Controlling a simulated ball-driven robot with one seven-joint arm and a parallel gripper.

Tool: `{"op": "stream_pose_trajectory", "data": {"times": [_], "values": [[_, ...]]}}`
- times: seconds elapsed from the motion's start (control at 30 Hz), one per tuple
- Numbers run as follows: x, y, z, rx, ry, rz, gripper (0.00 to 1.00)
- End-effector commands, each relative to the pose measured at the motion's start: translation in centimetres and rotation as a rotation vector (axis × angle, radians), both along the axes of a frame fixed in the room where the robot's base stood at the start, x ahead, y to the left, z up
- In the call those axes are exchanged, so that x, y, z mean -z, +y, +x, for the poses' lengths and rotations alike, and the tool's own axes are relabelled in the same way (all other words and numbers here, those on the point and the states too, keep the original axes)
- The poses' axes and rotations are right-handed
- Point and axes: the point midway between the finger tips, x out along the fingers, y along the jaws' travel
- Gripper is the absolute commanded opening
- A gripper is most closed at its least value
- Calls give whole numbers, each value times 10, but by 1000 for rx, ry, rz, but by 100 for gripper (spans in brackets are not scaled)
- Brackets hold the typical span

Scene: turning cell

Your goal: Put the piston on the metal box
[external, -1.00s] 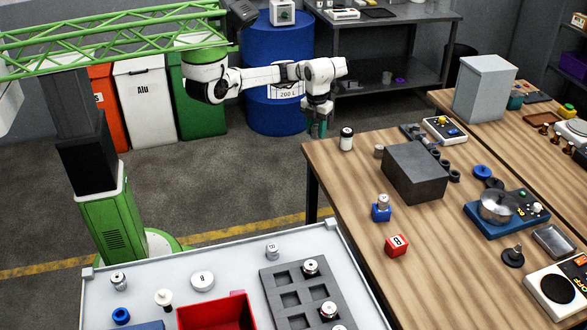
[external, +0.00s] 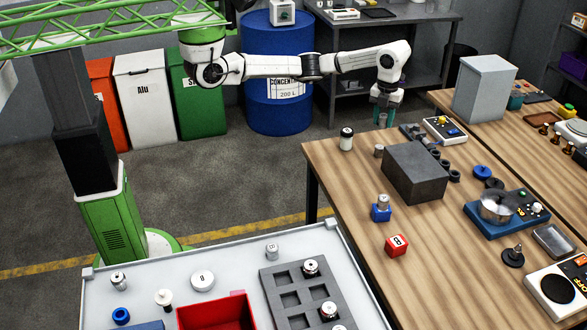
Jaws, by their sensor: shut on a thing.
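Several dark round parts line the box's far side. A blue holder (external: 381,212) and red block (external: 396,245) are in front.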

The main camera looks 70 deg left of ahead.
Motion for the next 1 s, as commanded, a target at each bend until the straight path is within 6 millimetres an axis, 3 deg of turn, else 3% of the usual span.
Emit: {"op": "stream_pose_trajectory", "data": {"times": [0.13,0.4,0.7,1.0], "values": [[14,-7,29,-2,4,1,5],[57,-14,63,-1,1,3,5],[76,-16,75,0,2,4,5],[102,-17,75,1,-1,1,5]]}}
